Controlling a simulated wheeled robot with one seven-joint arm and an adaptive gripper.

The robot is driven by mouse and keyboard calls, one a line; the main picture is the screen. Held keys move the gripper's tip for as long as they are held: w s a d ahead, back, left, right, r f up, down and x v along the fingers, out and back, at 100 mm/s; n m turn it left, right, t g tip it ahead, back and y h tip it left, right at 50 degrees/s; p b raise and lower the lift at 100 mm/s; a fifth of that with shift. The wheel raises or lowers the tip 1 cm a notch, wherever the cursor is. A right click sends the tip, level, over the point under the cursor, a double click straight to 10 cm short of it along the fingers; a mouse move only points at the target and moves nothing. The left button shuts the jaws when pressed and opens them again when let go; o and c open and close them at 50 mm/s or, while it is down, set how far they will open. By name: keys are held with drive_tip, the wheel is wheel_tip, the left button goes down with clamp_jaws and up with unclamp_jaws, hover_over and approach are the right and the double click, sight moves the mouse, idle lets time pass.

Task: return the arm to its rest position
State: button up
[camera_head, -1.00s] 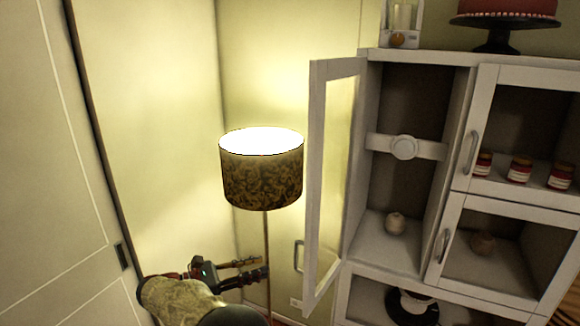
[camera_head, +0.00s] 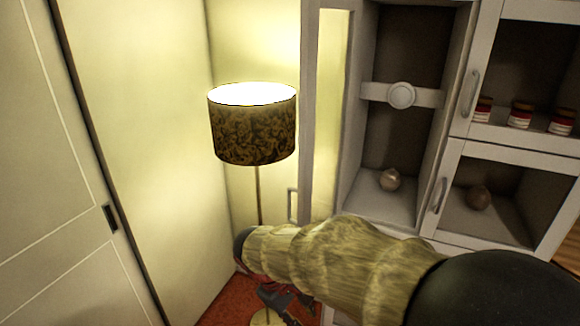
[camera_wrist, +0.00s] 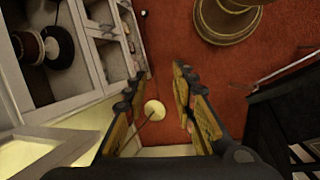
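My arm (camera_head: 340,262) in its patterned cover crosses the lower middle of the head view, in front of the cabinet's lower part. My gripper (camera_head: 285,298) hangs at its far end, low and partly hidden, near the lamp's foot. In the wrist view, my gripper (camera_wrist: 161,72) has its two fingers apart with nothing held between them. The red floor and the lamp's round base (camera_wrist: 154,110) show beyond the gap.
The white cabinet (camera_head: 450,160) stands right, its left glass door (camera_head: 310,110) open toward my arm. A floor lamp (camera_head: 252,130) stands left of that door. A sliding door (camera_head: 50,160) is far left. The wrist view shows a round stand (camera_wrist: 228,22) and dark furniture (camera_wrist: 275,120).

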drive_tip(key=s+d+f+m+t+y+b, duration=0.2)
drive_tip(key=s+d+m+b, duration=0.3)
drive_tip(key=s+d+b, duration=0.2)
drive_tip(key=s+d+f+m+t+y+b, duration=0.2)
drive_tip(key=s+d+m+b, duration=0.3)
drive_tip(key=s+d+b, duration=0.3)
drive_tip(key=shift+d+f+t+b, duration=0.2)
drive_tip(key=shift+d+t+b, duration=0.3)
drive_tip(key=shift+b, duration=0.2)
